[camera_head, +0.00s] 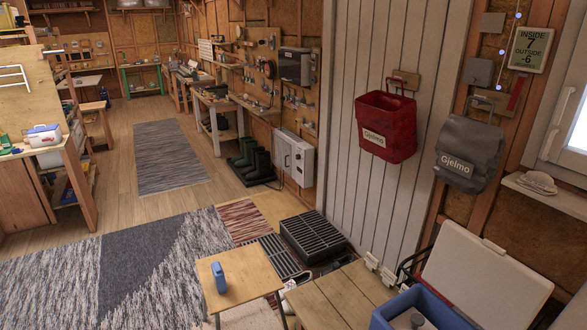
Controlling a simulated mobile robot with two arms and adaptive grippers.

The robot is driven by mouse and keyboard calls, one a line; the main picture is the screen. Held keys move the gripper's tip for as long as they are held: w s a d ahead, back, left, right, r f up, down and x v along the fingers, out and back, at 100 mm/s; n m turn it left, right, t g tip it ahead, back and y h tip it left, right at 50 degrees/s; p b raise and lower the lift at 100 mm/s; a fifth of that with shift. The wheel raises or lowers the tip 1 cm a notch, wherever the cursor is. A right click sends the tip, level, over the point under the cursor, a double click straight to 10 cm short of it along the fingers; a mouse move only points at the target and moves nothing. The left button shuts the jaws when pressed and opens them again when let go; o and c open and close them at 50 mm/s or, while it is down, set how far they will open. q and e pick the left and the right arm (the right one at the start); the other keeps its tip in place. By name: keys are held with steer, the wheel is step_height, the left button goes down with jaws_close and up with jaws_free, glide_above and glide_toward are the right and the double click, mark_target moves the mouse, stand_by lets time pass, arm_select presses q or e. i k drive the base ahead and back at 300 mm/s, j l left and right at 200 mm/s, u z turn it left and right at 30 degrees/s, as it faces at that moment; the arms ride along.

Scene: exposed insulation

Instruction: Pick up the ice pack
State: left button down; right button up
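A small blue block with a lighter side, which looks like the ice pack (219,277), stands upright on a small light-wood table (246,286) at the bottom centre. Nothing touches it apart from the tabletop. A blue cooler box (393,309) is at the bottom right, partly cut off by the frame, with its white lid (482,283) open and leaning back. A small greyish item (417,320) shows inside the cooler; I cannot tell what it is. Neither of my grippers is in view.
A wooden bench top (335,297) lies between the small table and the cooler. A black crate (312,236) stands on the floor behind. Rugs (130,262) cover open floor at left. Red (386,126) and grey (469,153) bags hang on the right.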

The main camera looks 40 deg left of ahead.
mark_target(218, 273)
steer(key=u, duration=1.9)
steer(key=z, duration=0.3)
steer(key=i+j+z, duration=0.15)
steer(key=z, duration=0.25)
steer(key=i+j+z, duration=0.1)
steer(key=j+z, duration=0.35)
steer(key=i+j+z, duration=0.1)
steer(key=z, duration=0.3)
steer(key=k+j, duration=0.05)
steer(key=j, duration=0.05)
